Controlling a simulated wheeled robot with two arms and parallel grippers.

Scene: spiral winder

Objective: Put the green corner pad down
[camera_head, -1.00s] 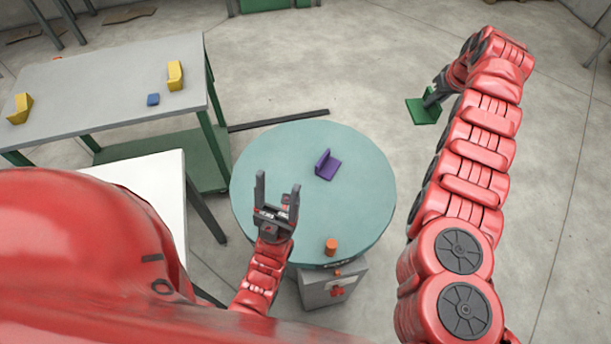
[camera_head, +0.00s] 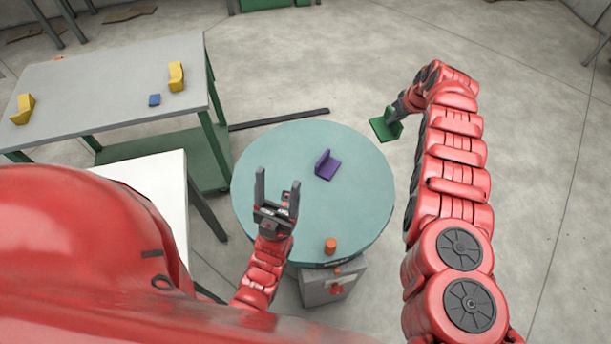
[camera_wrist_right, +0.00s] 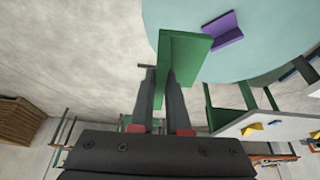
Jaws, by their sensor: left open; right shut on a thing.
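The green corner pad (camera_head: 382,129) is held by my right gripper (camera_head: 396,112), off the far right side of the round table and over the floor in the head view. In the right wrist view the green corner pad (camera_wrist_right: 184,55) sits between the two fingers of my right gripper (camera_wrist_right: 166,88). My left gripper (camera_head: 276,192) is open and empty, over the left part of the round teal table (camera_head: 290,165). A purple corner pad (camera_head: 327,165) stands on the table's far middle part; it also shows in the right wrist view (camera_wrist_right: 222,34).
An orange cylinder (camera_head: 331,246) stands near the table's front edge. A grey workbench (camera_head: 110,85) at left carries two yellow corner pads (camera_head: 176,76) and a blue block (camera_head: 154,100). A white table (camera_head: 150,185) is nearer. The teal top's right part is clear.

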